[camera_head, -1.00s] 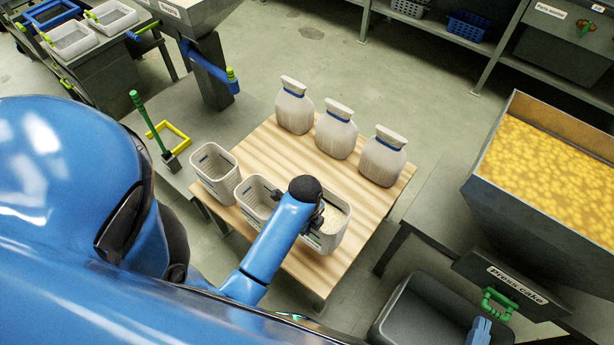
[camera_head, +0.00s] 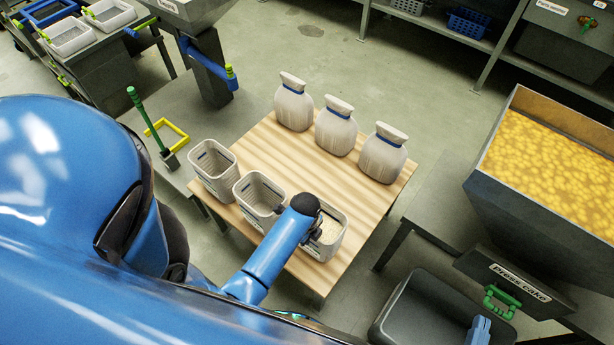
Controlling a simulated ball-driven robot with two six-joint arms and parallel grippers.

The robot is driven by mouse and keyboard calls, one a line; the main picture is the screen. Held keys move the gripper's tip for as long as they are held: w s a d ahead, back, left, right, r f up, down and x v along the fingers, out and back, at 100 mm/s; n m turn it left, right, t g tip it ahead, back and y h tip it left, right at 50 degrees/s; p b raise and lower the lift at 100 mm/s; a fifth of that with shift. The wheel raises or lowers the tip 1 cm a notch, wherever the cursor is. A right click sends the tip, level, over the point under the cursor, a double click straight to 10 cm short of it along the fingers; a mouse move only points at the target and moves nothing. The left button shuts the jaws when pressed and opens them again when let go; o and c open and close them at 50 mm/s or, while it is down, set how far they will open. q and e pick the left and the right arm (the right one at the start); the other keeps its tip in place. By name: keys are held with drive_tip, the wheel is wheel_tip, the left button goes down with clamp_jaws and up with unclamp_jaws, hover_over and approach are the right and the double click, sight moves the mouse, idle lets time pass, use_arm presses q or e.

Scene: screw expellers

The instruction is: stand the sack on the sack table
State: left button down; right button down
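Three pale sacks with blue bands stand upright at the back of a wooden-topped table (camera_head: 270,165): a left sack (camera_head: 294,106), a middle sack (camera_head: 335,130) and a right sack (camera_head: 382,157).
Two more grey bins, a left one (camera_head: 212,170) and a middle one (camera_head: 258,198), stand along the table's front left. A hopper of yellow material (camera_head: 550,165) and a dark bin (camera_head: 425,315) stand at right. Bare wood lies between bins and sacks.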

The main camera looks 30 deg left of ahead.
use_arm(q)
drive_tip(key=shift+w, duration=0.1)
idle(0.3)
drive_tip(key=c, duration=1.2)
unclamp_jaws()
drive_tip(key=shift+f, duration=0.1)
drive_tip(key=s+r+n+t, duration=0.3)
drive_tip(key=r+n+t, duration=0.2)
drive_tip(key=r, duration=0.5)
drive_tip(key=s+r+n+t+p, duration=0.1)
drive_tip(key=s+r+n+t, duration=0.3)
drive_tip(key=r+n+t, duration=0.2)
drive_tip(key=s+r+n+t+p, duration=0.1)
drive_tip(key=s+r+n+t, duration=0.3)
drive_tip(key=r, duration=1.1)
drive_tip(key=shift+s+a+n+t, duration=0.15)
drive_tip(key=shift+n+t, duration=0.45)
drive_tip(key=shift+n, duration=0.55)
drive_tip(key=shift+w+a+n+t, duration=0.1)
drive_tip(key=shift+n+t, duration=0.5)
drive_tip(key=shift+n, duration=0.55)
